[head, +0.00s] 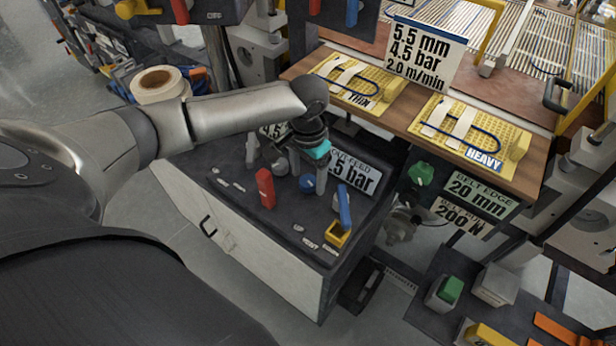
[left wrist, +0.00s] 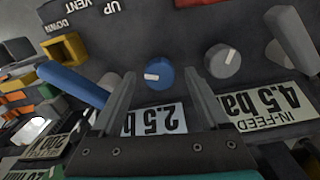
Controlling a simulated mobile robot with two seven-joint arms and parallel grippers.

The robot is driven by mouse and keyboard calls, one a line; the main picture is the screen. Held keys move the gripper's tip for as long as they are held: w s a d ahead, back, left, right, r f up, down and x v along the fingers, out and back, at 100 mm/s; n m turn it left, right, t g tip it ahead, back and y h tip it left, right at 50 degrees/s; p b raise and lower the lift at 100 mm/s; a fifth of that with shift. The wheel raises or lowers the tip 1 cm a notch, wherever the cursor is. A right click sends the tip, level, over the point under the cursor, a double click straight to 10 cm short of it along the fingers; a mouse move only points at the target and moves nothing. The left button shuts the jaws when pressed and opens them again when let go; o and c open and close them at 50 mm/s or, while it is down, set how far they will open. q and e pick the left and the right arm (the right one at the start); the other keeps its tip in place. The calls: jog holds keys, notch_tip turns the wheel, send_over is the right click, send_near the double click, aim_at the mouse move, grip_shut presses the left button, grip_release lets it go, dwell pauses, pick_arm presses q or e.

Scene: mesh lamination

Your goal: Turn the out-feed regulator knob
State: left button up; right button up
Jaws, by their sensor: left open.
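The out-feed regulator knob is a round blue knob (head: 306,185) with a white pointer mark, on the dark console top beside the "OUT-FEED 2.5 bar" sign (head: 356,173). My left gripper (head: 307,172) points down over it with the fingers apart. In the left wrist view the blue knob (left wrist: 158,86) shows between the two open fingertips (left wrist: 160,75); I cannot tell whether they touch it. The fingers partly cover the 2.5 bar sign (left wrist: 160,119). My right gripper is not in view.
A grey knob (left wrist: 222,61) sits close to the fingers, by the in-feed 4.5 bar sign (left wrist: 282,104). A wooden shelf (head: 400,123) with yellow sample boards lies behind.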

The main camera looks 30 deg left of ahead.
pick_arm(q)
jog(key=shift+f, duration=0.25)
grip_shut()
dwell(0.5)
